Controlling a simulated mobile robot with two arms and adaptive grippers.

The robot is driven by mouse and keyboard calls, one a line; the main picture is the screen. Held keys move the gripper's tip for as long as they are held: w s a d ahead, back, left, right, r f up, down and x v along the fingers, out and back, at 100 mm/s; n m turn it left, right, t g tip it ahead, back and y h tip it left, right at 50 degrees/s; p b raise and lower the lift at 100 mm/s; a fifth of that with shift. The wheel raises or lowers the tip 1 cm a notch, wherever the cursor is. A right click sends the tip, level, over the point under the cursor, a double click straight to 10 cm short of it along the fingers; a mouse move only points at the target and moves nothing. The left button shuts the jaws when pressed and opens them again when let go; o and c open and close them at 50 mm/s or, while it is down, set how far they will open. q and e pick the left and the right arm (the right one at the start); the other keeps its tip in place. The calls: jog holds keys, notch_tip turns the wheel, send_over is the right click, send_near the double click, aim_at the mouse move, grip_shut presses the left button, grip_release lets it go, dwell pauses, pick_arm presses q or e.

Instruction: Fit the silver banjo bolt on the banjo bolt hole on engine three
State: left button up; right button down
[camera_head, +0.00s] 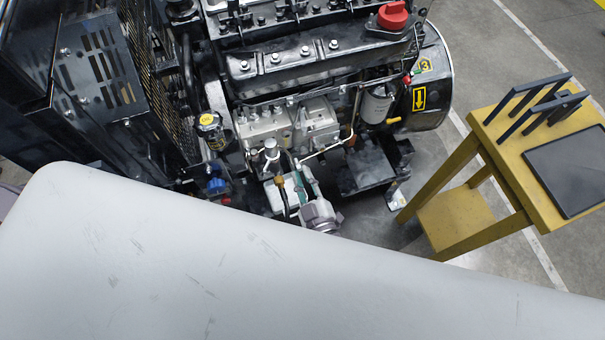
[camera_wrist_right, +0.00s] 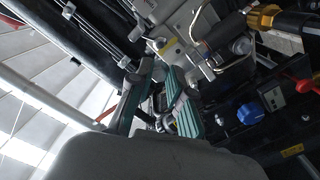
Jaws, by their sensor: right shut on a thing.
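Engine three (camera_head: 300,65) stands at the top of the head view, with a yellow "3" sticker on its round housing. My right gripper (camera_head: 285,177) is low against the engine's front side, among its pipes and fittings. In the right wrist view my right gripper (camera_wrist_right: 159,72) has its green-padded fingers drawn together at the tips, close to the engine block (camera_wrist_right: 185,25). It is shut on a small silver piece, the banjo bolt, which is mostly hidden between the fingertips. I cannot make out the banjo bolt hole. My left gripper is not in view.
A dark radiator frame (camera_head: 95,75) stands at left. A yellow stand (camera_head: 455,215) with a dark tablet (camera_head: 567,170) stands at right on open floor.

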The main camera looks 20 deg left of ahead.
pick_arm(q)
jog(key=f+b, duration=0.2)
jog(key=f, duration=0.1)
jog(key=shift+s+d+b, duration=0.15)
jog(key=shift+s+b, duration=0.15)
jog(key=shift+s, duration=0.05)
pick_arm(e)
jog(key=x, duration=0.6)
jog(key=shift+w+f, duration=0.2)
jog(key=shift+w, duration=0.05)
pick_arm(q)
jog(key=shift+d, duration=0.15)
pick_arm(e)
jog(key=shift+w+a, duration=0.1)
jog(key=shift+a, duration=0.1)
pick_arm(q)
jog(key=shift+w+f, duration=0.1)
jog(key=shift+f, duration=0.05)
pick_arm(e)
jog(key=shift+w+a, duration=0.1)
jog(key=shift+w, duration=0.1)
pick_arm(q)
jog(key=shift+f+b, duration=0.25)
jog(key=shift+b, duration=0.15)
pick_arm(e)
jog(key=shift+w+a, duration=0.35)
jog(key=shift+w, duration=0.15)
